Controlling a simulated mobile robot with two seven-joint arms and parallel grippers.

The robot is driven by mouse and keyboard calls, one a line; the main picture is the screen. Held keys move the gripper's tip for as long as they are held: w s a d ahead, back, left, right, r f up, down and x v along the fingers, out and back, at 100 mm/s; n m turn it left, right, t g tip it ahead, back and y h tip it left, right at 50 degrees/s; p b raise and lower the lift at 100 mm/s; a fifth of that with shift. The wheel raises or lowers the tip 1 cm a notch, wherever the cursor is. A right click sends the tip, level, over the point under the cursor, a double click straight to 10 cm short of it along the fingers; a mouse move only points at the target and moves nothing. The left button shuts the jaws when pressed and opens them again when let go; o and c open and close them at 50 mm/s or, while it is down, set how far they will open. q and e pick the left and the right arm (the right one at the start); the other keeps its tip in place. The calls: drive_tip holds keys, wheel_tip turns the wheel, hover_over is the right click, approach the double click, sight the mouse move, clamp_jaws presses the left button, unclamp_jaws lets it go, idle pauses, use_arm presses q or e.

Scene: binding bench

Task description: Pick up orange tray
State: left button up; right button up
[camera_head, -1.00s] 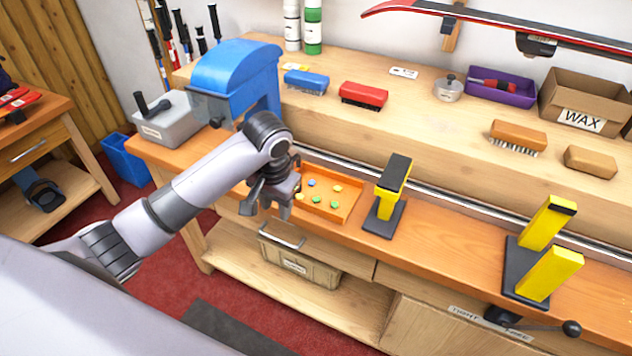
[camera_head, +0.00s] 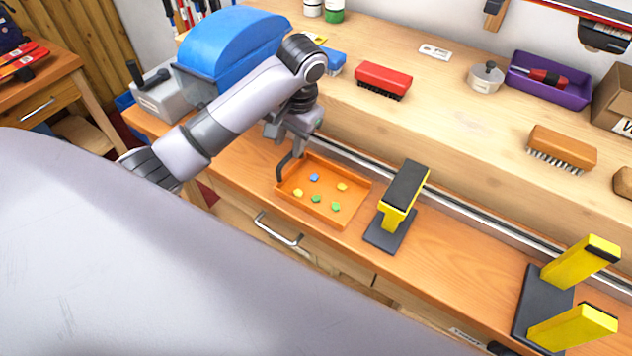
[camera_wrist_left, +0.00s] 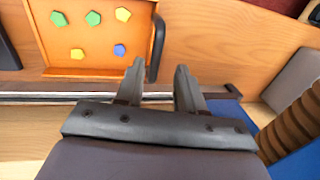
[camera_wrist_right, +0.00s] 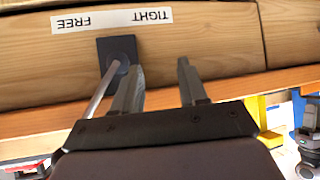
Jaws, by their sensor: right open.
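The orange tray (camera_head: 312,214) lies on the bench's lower front surface, with several small green, yellow and blue pieces in it. A dark handle (camera_head: 284,172) stands at its left end. My left gripper (camera_head: 291,152) is over that end, near the handle. In the left wrist view, its two fingers (camera_wrist_left: 160,68) are apart, and the handle (camera_wrist_left: 157,40) reaches into the gap between them; their height over it is unclear. The tray (camera_wrist_left: 98,72) shows there at upper left. My right gripper (camera_wrist_right: 160,66) is open and empty, below a "TIGHT/FREE" label (camera_wrist_right: 112,18).
A blue-hooded machine (camera_head: 225,45) is behind my left arm. A metal rail (camera_head: 450,212) runs behind the tray. A lever (camera_wrist_right: 98,95) is near my right gripper.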

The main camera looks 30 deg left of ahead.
sight(291, 153)
use_arm(q)
drive_tip(key=shift+d+f, duration=0.15)
drive_tip(key=shift+f, duration=0.4)
drive_tip(key=shift+w+a+f, duration=0.1)
drive_tip(key=shift+a+f, duration=0.1)
drive_tip(key=shift+f, duration=0.8)
drive_tip(key=shift+w+a+f, duration=0.1)
drive_tip(key=shift+a+f, duration=0.05)
drive_tip(key=shift+f, duration=0.85)
clamp_jaws()
